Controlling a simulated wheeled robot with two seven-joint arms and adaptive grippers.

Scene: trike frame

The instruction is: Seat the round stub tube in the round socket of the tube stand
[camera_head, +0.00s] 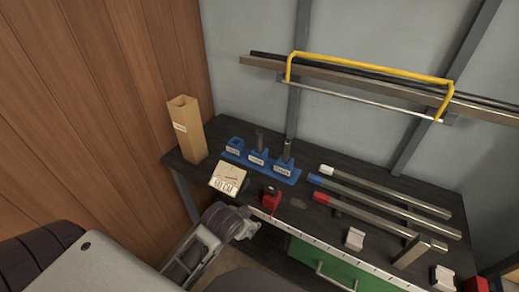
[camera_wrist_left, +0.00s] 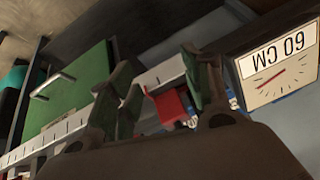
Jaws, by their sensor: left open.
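The blue tube stand (camera_head: 268,174) sits toward the left on the dark bench, with several labelled sockets in a row. Its left socket (camera_head: 236,143) looks empty. A dark upright tube (camera_head: 259,138) stands at the middle socket and a grey upright tube (camera_head: 287,150) at the right one. I cannot tell which piece is the round stub tube, nor which socket is round. My left gripper (camera_head: 246,226) is open in front of the bench's front edge, close to a small red block (camera_head: 270,199). In the left wrist view the open fingers (camera_wrist_left: 158,66) frame that block (camera_wrist_left: 170,106).
A "60 CM" box (camera_head: 228,177) stands left of the red block. A tall wooden box (camera_head: 187,126) is at the back left. Long bars (camera_head: 385,207) lie on the right. A white ruler strip (camera_head: 310,241) runs along the front edge above a green drawer (camera_head: 325,266).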

